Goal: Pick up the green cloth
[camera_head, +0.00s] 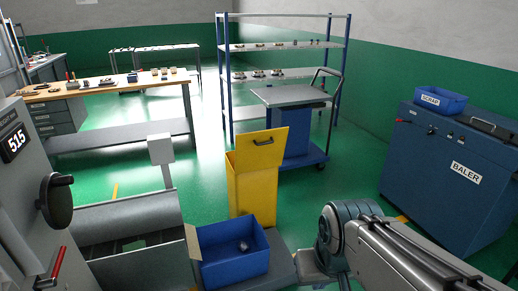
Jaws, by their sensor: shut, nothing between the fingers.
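I cannot make out a green cloth for certain. A small greenish patch shows inside the grey metal trough (130,216) at the lower left, and I cannot tell whether it is cloth or the green floor. A blue open bin (222,278) stands to the right of the trough and holds a small grey lump (245,246). My arm comes in from the lower right and bends down beside the bin. My gripper's fingers do not show in this view.
A yellow bin (252,195) with a raised lid stands behind the blue bin. A blue cart (288,97) and a shelf rack stand at the back. A blue baler (440,180) is at right, with a blue scrap box (440,101) on top. A grey machine fills the left edge.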

